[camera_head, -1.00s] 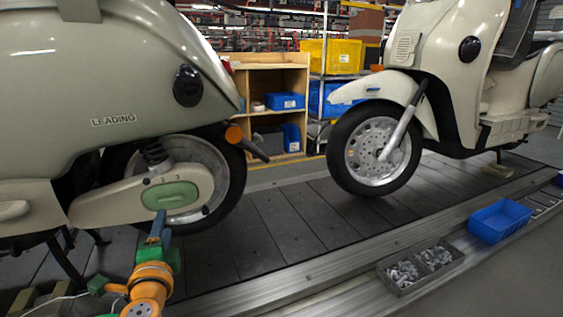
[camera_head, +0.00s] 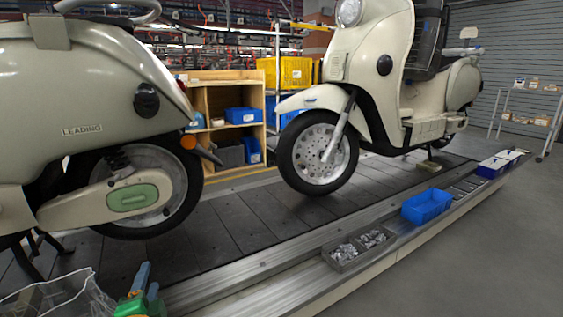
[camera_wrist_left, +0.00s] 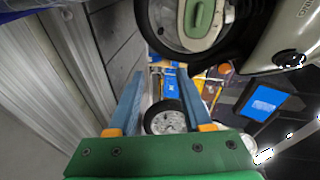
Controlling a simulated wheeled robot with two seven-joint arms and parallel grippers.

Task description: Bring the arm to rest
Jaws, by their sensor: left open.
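My left gripper (camera_head: 145,284) shows low at the bottom left of the head view, with blue fingers and a green body. In the left wrist view the two blue fingers of this gripper (camera_wrist_left: 161,85) stand apart, with nothing held between them. In the head view it is in front of and below the rear wheel of the near cream scooter (camera_head: 85,80). It is apart from the green oval cover (camera_head: 138,198), which sits on that scooter's drive case. The cover also shows at the top of the left wrist view (camera_wrist_left: 199,18). My right gripper is not in view.
A second scooter (camera_head: 385,70) stands farther along the slat conveyor (camera_head: 240,222). A grey tray of metal parts (camera_head: 336,268) and a blue bin (camera_head: 427,206) sit on the near rail (camera_head: 262,285). A wooden shelf (camera_head: 205,135) stands behind. The grey floor at right is clear.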

